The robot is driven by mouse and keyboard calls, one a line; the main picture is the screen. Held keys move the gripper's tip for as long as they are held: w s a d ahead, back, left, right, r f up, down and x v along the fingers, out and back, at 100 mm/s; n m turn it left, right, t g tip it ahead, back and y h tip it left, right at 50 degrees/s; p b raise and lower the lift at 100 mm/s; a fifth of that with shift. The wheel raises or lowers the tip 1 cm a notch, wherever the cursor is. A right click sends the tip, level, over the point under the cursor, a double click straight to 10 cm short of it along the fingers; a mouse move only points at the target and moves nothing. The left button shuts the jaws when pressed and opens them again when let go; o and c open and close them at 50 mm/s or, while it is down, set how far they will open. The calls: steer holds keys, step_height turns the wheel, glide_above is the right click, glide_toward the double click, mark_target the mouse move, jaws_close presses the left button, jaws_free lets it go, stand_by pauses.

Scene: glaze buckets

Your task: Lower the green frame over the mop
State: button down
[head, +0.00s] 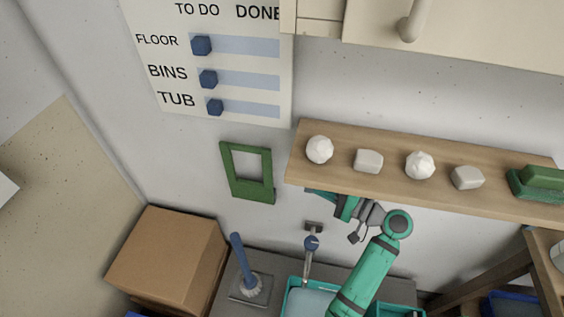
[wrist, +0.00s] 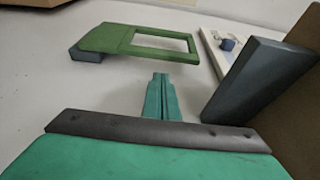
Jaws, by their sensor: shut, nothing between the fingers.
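The green frame (head: 231,174) is flat with a rectangular opening. It is upright against the wall, left of the shelf. In the wrist view the frame (wrist: 110,39) lies beyond my fingertips, with a grey block at its solid end. The mop (head: 239,258) has a blue handle and a pale head. It stands slightly tilted on a dark square base, below the frame. My gripper (wrist: 160,78) is shut and empty, with a gap between it and the frame. In the head view my gripper is partly hidden under the shelf.
The wooden shelf (head: 391,185) with several white objects is just above my arm. A cardboard box (head: 165,258) stands left of the mop. A tap (head: 310,250) and a teal basin (head: 293,291) are right of it. A dark slab (wrist: 262,78) is close on the right in the wrist view.

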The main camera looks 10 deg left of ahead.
steer(key=x, duration=0.9)
steer(key=shift+w+r, duration=0.15)
steer(key=shift+r, duration=0.2)
stand_by(0.3)
